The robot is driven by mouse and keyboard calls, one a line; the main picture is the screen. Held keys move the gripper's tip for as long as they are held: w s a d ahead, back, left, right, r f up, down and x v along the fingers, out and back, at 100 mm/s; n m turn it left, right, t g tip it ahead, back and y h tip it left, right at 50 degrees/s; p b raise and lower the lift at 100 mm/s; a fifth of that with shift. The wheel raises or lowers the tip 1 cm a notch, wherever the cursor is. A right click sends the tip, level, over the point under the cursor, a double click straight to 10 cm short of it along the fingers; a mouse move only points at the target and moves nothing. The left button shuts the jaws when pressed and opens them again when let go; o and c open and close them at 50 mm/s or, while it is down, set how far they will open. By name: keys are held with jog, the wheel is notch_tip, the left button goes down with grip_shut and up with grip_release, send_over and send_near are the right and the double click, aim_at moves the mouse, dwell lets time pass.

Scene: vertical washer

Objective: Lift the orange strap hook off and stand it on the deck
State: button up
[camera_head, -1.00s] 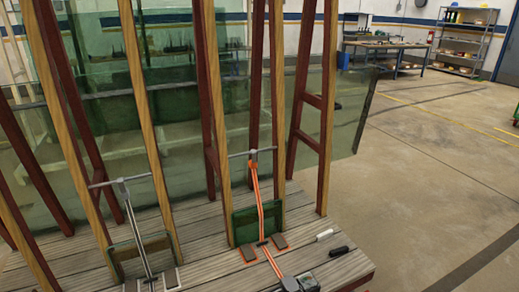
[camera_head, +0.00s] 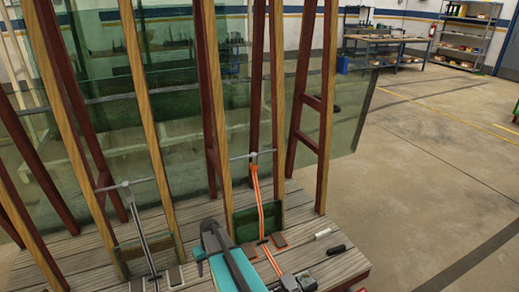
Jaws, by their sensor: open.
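The orange strap (camera_head: 262,212) runs from a grey bar between two wooden uprights down to the plank deck (camera_head: 205,205). Its hook end (camera_head: 253,160) sits at the grey bar, too small to tell exactly how it bears on it. Lower down, the strap passes a dark green panel and reaches a grey ratchet (camera_head: 298,282) at the deck's front. My gripper (camera_head: 210,230), dark grey on a teal arm, is low in front of the rack, left of the orange strap and apart from its hook. It is open; its fingertips are hard to make out.
A grey strap (camera_head: 143,240) hangs from another bar (camera_head: 124,186) at left. Tall wooden uprights and green glass sheets (camera_head: 350,110) stand behind. A white-handled (camera_head: 323,234) and a black-handled item (camera_head: 337,249) lie on the deck at right. The floor at right is open.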

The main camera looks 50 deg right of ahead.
jog(key=w+d+r+t+p, duration=0.2)
jog(key=w+d+r, duration=0.4)
jog(key=d+r, duration=0.4)
jog(key=m+t+h+p, duration=0.2)
jog(key=t+h+p, duration=0.1)
jog(key=h+p, duration=0.1)
send_near(254, 162)
jog(key=shift+s+d+r, duration=0.15)
jog(key=shift+d+r, duration=0.05)
jog(key=shift+d, duration=0.15)
jog(key=shift+f, duration=0.1)
jog(key=shift+b+x, duration=0.75)
jog(key=shift+x, duration=2.75)
jog(key=shift+a+b+x, duration=0.2)
jog(key=shift+b+x, duration=1.3)
jog(key=shift+x, duration=1.5)
